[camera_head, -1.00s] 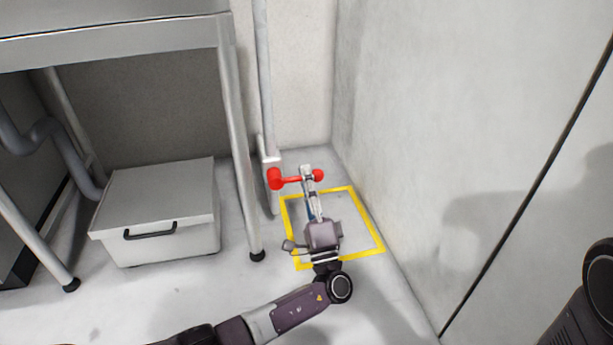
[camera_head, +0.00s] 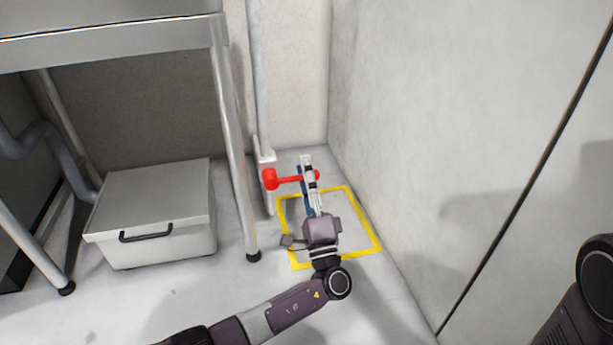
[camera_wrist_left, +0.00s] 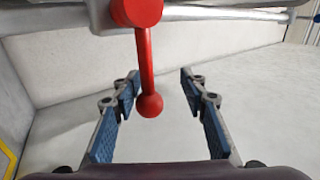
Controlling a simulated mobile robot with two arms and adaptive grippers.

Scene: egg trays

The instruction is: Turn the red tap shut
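The red tap (camera_head: 270,179) is on the grey pipe by the wall. It has a round red hub and a lever ending in a red ball. In the head view the lever points right, and my left gripper (camera_head: 307,163) covers part of it near the ball. In the left wrist view the red lever (camera_wrist_left: 147,62) hangs from the hub, with its ball between the two blue-padded fingers of my left gripper (camera_wrist_left: 157,82). Clear gaps show on both sides, so the gripper is open. My right arm shows at the right edge; its gripper is out of view.
A yellow square (camera_head: 364,218) is marked on the floor under my left gripper. A metal table leg (camera_head: 236,160) stands left of the tap, and a white lidded box (camera_head: 155,207) sits under the table. A pale wall (camera_head: 400,150) rises close on the right.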

